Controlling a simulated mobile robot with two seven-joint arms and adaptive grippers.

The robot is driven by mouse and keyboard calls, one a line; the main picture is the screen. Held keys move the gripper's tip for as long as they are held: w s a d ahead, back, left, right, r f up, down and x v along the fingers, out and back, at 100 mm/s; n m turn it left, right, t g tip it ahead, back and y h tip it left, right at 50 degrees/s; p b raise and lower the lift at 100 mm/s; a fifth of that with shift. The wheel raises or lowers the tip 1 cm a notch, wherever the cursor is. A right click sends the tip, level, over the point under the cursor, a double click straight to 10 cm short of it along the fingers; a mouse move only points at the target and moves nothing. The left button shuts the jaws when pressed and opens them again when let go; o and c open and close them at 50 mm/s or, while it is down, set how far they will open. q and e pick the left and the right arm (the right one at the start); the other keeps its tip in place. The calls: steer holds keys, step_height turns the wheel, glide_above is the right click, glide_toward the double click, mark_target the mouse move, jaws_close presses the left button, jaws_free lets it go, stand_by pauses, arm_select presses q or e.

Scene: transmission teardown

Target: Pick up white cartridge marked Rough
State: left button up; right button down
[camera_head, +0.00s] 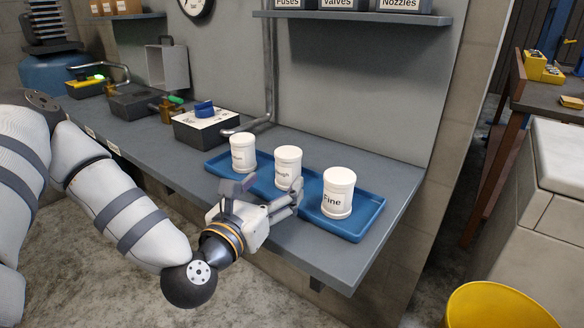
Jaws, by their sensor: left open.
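Three white cartridges stand upright in a row on a blue tray (368,222) on the grey bench. The right cartridge (338,193) reads "Fine". The left cartridge (243,152) has a partly readable label. My left gripper (275,190) is open in front of the middle cartridge. One finger overlaps its lower right side in the picture, and the other lies to its left. I cannot tell whether they touch it. My right gripper is out of view.
The grey bench (165,158) carries a box with a blue knob (203,113) left of the tray. A shelf (350,17) with labelled bins hangs above. A yellow bucket (500,305) stands at the lower right. The bench's right end is clear.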

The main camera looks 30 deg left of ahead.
mark_target(283, 172)
arm_select(q)
steer(key=w, duration=0.2)
steer(key=w+a, duration=0.1)
steer(key=w, duration=0.5)
steer(key=shift+w+a, duration=0.25)
steer(key=shift+a, duration=0.15)
steer(key=c, duration=1.3)
